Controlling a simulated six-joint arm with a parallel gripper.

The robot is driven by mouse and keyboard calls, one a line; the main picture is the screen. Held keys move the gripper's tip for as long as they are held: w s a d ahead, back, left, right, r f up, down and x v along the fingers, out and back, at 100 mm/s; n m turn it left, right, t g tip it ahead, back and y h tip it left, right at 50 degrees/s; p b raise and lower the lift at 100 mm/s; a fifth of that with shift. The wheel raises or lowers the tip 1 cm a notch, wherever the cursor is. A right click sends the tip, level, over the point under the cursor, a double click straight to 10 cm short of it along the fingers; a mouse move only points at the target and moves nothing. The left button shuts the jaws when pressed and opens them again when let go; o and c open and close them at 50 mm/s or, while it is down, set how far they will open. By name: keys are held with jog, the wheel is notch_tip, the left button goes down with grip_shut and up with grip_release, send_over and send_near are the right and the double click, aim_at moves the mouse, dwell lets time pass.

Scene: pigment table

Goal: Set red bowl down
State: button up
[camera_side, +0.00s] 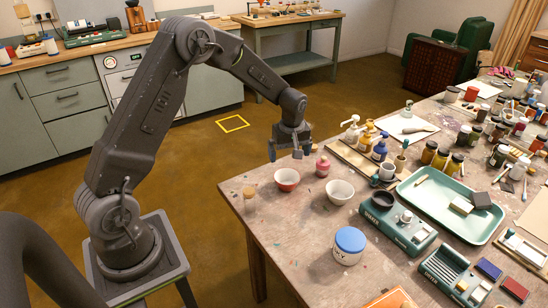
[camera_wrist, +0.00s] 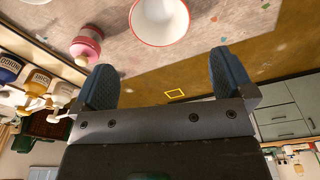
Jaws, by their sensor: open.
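The red bowl (camera_side: 287,180), red outside and white inside, stands upright on the table near its far left edge. In the wrist view the red bowl (camera_wrist: 160,18) is at the top, beyond the fingertips and cut off by the frame edge. My gripper (camera_side: 287,152) is above the bowl and apart from it in the side view. In the wrist view my gripper (camera_wrist: 166,75) has its two blue fingers wide apart, with nothing between them.
A white bowl (camera_side: 340,192) stands right of the red bowl. A pink bottle (camera_side: 322,167) stands close behind; it also shows in the wrist view (camera_wrist: 87,45). A blue-lidded jar (camera_side: 349,246) is nearer the front. A green tray (camera_side: 440,203) lies right.

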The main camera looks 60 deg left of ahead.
jog(key=s+d+r+m+t, duration=0.2)
jog(key=s+d+r+m, duration=0.35)
jog(key=s+r, duration=0.4)
jog(key=s+d+r+m+t, duration=0.2)
jog(key=s+d+r+m, duration=0.3)
jog(key=s+d+r, duration=0.45)
jog(key=s+r+m+t+h, duration=0.1)
jog(key=s+m, duration=0.3)
jog(key=s, duration=0.4)
jog(key=shift+d+r, duration=0.25)
jog(key=shift+r, duration=0.15)
